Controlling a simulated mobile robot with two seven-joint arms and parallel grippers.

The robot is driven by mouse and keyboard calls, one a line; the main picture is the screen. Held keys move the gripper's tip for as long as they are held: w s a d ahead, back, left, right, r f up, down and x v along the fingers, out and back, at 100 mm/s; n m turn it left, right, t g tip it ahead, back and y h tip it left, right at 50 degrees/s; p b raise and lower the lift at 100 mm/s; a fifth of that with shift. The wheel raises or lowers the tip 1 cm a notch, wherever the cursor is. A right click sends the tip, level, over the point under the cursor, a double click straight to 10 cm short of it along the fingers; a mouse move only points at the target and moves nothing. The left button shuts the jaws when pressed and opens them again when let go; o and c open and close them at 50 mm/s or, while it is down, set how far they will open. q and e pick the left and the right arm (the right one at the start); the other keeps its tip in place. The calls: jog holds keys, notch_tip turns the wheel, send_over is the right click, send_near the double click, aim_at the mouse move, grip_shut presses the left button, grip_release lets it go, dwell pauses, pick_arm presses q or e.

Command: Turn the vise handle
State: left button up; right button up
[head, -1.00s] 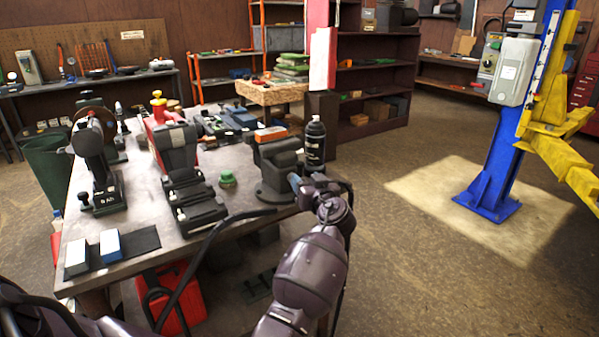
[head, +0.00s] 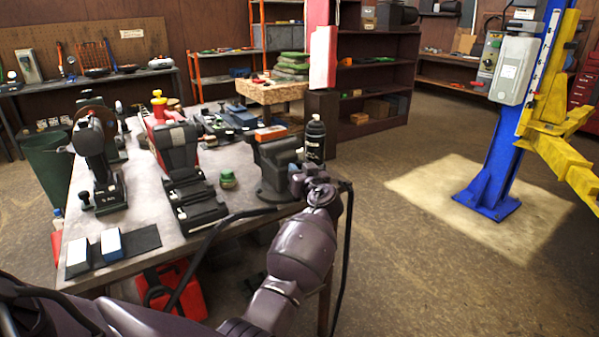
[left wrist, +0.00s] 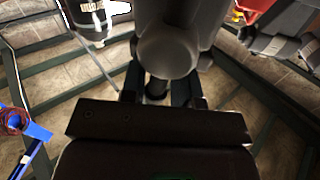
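The dark grey vise (head: 277,168) stands at the right front corner of the workbench (head: 143,183). My left gripper (head: 298,182) is at its right front side, with its fingers mostly hidden by the wrist. In the left wrist view the vise's rounded dark body (left wrist: 168,45) fills the top middle, with a short dark round part below it. My left gripper's two fingers (left wrist: 160,90) appear apart on either side of that part, with gaps showing beside it. I cannot make out the vise handle's bar clearly. My right gripper is not in view.
A black spray can (head: 315,140) stands just behind the vise. A red can (head: 172,290) is under the bench. The floor to the right is clear up to the blue lift post (head: 492,180).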

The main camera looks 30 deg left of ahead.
pick_arm(q)
jog(key=shift+f, duration=0.1)
jog(key=shift+c, duration=1.1)
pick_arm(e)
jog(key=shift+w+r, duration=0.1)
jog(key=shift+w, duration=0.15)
pick_arm(q)
jog(key=shift+f, duration=0.15)
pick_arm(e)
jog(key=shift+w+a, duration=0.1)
pick_arm(q)
jog(key=shift+f+m, duration=0.15)
jog(key=shift+m, duration=0.15)
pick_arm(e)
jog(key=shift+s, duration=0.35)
